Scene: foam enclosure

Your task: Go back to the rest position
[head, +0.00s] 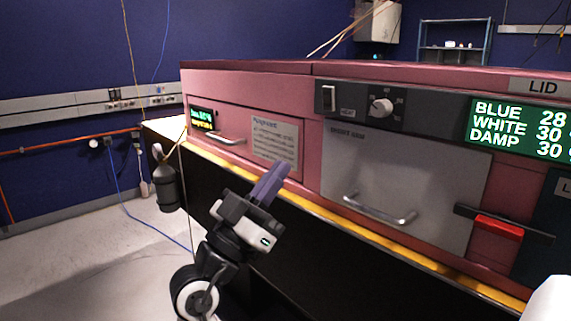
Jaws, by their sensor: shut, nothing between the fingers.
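My gripper (268,184) is in the lower middle of the head view, at the end of my raised arm. Its purple-grey fingers point up and to the right and are shut together with nothing between them. It appears in front of the pink machine (308,151), overlapping the yellow edge strip in the picture. I cannot tell how far it is from the machine's face.
The machine front has a grey door with a bar handle (380,209), a knob (381,107), a red latch (498,228) and a green display (518,128). A dark cylinder (168,186) hangs at its left corner. Open floor (90,245) lies left, with a blue cable.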

